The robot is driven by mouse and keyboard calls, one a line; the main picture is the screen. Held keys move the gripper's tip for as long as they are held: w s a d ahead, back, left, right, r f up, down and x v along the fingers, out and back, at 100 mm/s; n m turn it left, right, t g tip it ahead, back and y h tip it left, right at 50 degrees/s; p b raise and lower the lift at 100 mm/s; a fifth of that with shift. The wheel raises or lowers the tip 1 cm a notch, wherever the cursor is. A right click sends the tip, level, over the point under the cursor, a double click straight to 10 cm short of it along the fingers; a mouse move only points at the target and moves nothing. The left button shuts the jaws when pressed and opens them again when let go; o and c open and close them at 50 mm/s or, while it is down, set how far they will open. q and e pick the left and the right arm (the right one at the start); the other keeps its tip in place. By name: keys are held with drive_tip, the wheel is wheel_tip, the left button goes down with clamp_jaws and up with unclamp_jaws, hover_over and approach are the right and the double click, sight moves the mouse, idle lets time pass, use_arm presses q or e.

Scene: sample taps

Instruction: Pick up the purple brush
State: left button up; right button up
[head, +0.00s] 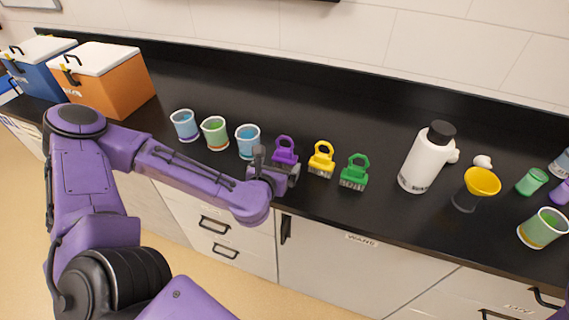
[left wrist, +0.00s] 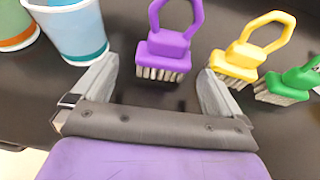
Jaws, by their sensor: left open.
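The purple brush (head: 285,151) stands on the black counter, its loop handle up and pale bristles down. In the left wrist view the purple brush (left wrist: 168,45) is just beyond my left gripper (left wrist: 160,78), in line with the gap between the fingers. My left gripper (head: 272,165) is open and empty, low over the counter on the near side of the brush. In the head view it hides the lower part of the brush. My right gripper is not in view.
A yellow brush (head: 321,159) and a green brush (head: 354,173) stand right of the purple one. A blue-banded cup (head: 248,141) stands close on its left. A white bottle (head: 427,160) and a yellow funnel (head: 482,183) are further right.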

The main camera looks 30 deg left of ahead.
sight(283, 162)
use_arm(q)
drive_tip(key=x, duration=0.3)
drive_tip(key=p+x, duration=0.1)
drive_tip(key=shift+w+d+f, duration=0.15)
drive_tip(key=shift+w, duration=0.3)
drive_tip(key=shift+s, duration=0.1)
drive_tip(key=shift+c, duration=0.3)
drive_tip(key=c, duration=0.9)
